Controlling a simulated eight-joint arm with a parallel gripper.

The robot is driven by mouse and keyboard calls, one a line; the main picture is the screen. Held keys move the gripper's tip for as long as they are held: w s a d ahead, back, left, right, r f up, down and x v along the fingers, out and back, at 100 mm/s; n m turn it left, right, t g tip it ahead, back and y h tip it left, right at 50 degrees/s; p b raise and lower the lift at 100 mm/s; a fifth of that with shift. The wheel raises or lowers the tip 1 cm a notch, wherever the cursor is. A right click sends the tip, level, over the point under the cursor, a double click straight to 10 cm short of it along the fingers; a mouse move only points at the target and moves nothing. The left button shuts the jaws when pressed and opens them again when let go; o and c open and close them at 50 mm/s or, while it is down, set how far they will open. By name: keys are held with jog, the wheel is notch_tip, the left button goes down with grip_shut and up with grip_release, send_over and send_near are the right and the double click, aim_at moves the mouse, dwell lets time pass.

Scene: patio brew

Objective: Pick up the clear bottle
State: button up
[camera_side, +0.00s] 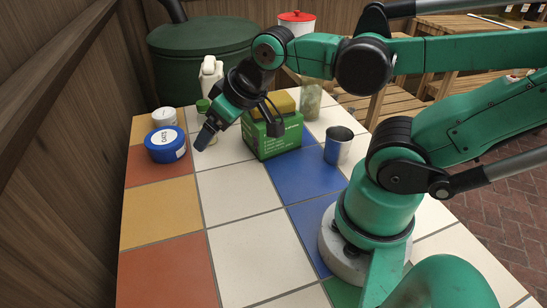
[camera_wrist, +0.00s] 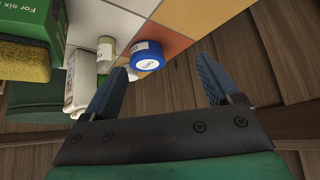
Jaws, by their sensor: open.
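A bottle with a green cap (camera_side: 203,105), seemingly the clear bottle, stands on the tiled table in the side view. My arm's end hides most of its body. Whether the fingers touch the bottle cannot be told.
A blue tin (camera_side: 166,144) and a pale tin (camera_side: 164,117) stand left of my gripper. A white jug (camera_side: 211,75) is behind; a green box (camera_side: 272,137) with a yellow sponge (camera_side: 283,104) and a blue cup (camera_side: 338,146) are right. The front tiles are clear.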

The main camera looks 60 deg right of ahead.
jog(key=shift+r, duration=0.1)
notch_tip(320, 180, up, 8)
jog(key=n+g+h, duration=0.6)
jog(key=n+h, duration=0.8)
jog(key=n, duration=0.5)
send_over(313, 78)
jog(key=a, duration=0.2)
notch_tip(313, 78, down, 6)
jog(key=r, duration=0.1)
jog(key=shift+y, duration=0.3)
jog(key=x, duration=0.5)
jog(key=shift+w+f, duration=0.25)
jog(key=shift+f, duration=0.05)
